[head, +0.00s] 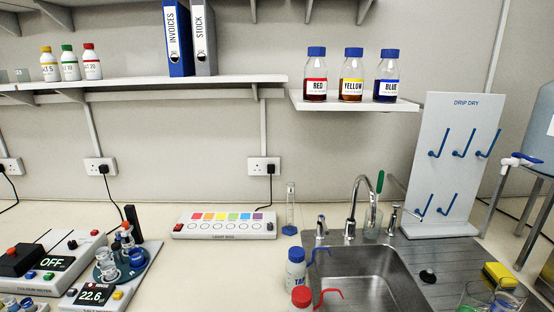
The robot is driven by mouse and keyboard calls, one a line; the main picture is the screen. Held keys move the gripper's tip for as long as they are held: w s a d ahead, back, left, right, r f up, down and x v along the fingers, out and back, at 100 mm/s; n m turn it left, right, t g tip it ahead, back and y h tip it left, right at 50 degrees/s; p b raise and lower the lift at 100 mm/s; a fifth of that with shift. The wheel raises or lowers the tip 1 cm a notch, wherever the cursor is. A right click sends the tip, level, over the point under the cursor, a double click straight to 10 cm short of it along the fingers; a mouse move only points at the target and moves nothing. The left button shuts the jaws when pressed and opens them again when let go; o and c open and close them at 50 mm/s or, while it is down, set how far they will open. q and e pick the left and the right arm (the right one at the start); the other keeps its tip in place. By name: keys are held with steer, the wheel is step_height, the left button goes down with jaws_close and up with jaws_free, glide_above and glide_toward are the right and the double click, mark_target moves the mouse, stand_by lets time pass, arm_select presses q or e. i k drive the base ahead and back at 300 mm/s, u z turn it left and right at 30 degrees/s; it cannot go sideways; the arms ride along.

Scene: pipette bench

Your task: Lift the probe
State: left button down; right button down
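A meter (78,304) with a dark display reading 22.6 stands at the lower left. Behind the display is a round dark teal stand (104,277) crowded with small clear vessels. A dark upright post (132,222) rises at the back of this unit. A slim part with a red-orange top (126,228) stands among the vessels, touching or close to the post. I cannot tell for certain which part is the probe. Neither of my grippers shows in the head view.
Left of the meter is another unit (52,262) reading OFF. A light box (225,226) with coloured squares lies mid-bench. A sink (365,275), a blue-capped bottle (296,272), a red-capped bottle (301,298) and a drip-dry rack (452,110) are to the right. Bench between meter and sink is mostly clear.

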mark_target(129, 226)
steer(key=u, duration=1.4)
